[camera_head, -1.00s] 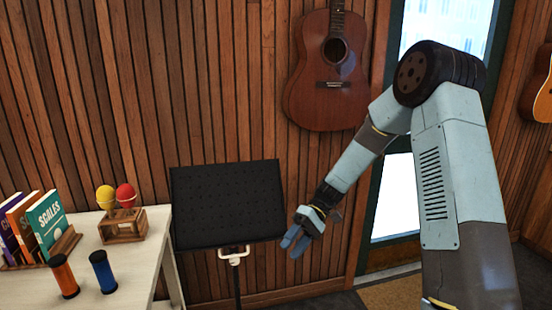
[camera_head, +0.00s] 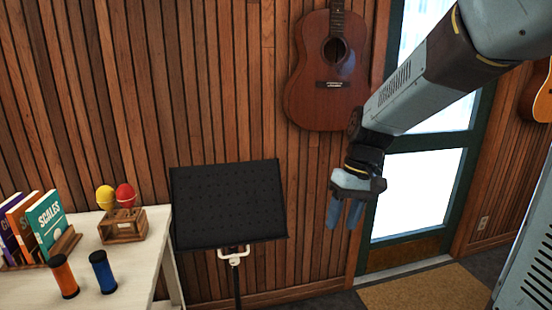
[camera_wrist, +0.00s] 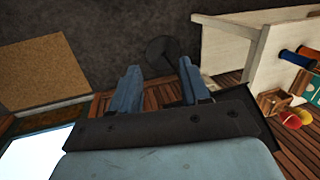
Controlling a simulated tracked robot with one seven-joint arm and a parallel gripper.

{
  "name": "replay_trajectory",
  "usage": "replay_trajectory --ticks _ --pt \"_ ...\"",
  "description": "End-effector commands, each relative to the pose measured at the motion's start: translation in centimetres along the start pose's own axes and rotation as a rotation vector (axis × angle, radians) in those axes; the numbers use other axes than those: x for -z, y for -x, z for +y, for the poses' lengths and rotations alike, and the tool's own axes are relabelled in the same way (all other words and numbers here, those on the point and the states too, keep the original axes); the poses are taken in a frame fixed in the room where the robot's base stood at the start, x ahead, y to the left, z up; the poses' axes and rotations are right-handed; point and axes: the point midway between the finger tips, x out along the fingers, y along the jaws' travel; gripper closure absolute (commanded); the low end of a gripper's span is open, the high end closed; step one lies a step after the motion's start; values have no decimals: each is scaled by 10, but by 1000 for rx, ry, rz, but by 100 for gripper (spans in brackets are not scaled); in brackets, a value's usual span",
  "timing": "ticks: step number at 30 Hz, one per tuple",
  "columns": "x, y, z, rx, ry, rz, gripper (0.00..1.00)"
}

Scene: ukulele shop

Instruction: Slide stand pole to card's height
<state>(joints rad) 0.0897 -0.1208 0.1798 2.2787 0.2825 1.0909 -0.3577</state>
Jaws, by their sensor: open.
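The music stand's black perforated desk (camera_head: 228,205) stands in front of the wood wall. A white bracket (camera_head: 234,255) sits below it on the dark pole (camera_head: 238,290), whose lower part is out of the head view. My gripper (camera_head: 345,215) is open and empty, pointing down to the right of the desk and apart from it. In the wrist view my gripper (camera_wrist: 158,85) shows two spread fingers. Beyond them a dark round disc (camera_wrist: 163,52), seemingly the stand's base, lies on the floor. I cannot make out a card.
A white table (camera_head: 140,240) at left holds books (camera_head: 45,220), a wooden holder with two maracas (camera_head: 123,228), and an orange (camera_head: 64,276) and a blue cylinder (camera_head: 102,271). A guitar (camera_head: 330,85) hangs behind. A mat (camera_head: 425,290) lies by the door.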

Motion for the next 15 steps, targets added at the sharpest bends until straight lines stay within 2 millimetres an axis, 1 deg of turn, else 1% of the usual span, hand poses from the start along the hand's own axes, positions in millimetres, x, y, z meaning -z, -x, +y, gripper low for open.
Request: replay_trajectory --ticks 1,6,15 --pt "-9 8 0 -26 -10 30 54" --pt "-35 30 5 -108 -57 128 54" --pt "-83 62 13 -220 -138 315 54"
